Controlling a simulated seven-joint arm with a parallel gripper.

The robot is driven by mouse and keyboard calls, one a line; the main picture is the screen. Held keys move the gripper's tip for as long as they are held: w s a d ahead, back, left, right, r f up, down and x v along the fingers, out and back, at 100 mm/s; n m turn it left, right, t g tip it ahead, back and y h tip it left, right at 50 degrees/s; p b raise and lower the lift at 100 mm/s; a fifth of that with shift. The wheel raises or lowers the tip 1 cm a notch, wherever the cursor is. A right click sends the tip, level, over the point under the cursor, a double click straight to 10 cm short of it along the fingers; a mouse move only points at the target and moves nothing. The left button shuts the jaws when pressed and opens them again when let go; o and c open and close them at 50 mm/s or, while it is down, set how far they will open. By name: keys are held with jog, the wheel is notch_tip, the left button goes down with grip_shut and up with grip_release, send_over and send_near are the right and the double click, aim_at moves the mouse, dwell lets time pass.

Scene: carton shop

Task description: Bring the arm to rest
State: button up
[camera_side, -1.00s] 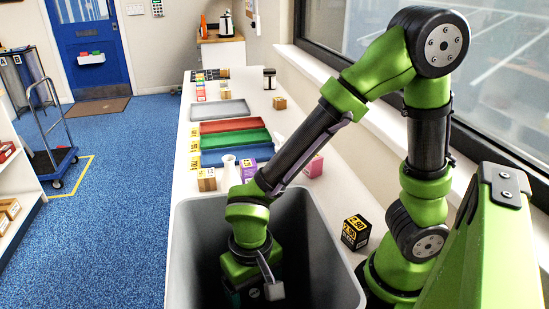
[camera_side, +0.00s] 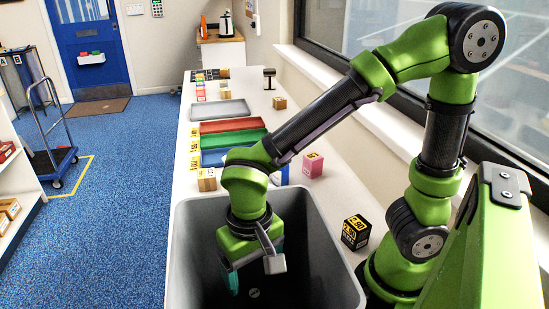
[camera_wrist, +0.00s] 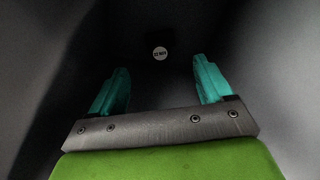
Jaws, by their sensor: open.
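My gripper (camera_side: 240,275) hangs inside the upper part of the large grey bin (camera_side: 184,240), in the side view. In the wrist view my gripper (camera_wrist: 160,78) has its two teal fingers spread wide, with nothing between them. A small round white label (camera_wrist: 160,53) shows beyond the fingers on a dark surface at the bottom of the bin. It also shows in the side view (camera_side: 253,293). I cannot tell whether it lies on the bin floor or on a dark object. My forearm crosses above the bin's far rim.
A black carton with yellow print (camera_side: 355,233) stands right of the bin. A pink carton (camera_side: 313,164) and a wooden-looking carton (camera_side: 206,180) stand beyond it. Red (camera_side: 225,126), green (camera_side: 228,139) and grey (camera_side: 234,109) trays lie farther along the bench. The window is at right.

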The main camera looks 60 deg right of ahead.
notch_tip(320, 180, up, 17)
jog(key=w+d+n, duration=0.4)
jog(key=w+d, duration=0.2)
jog(key=d, duration=0.6)
jog(key=w+d+n, duration=0.3)
jog(key=w+d, duration=0.2)
jog(key=d, duration=0.7)
jog(key=shift+w+d+r+n, duration=0.15)
jog(key=shift+w+r+n, duration=0.15)
jog(key=shift+w+n, duration=0.1)
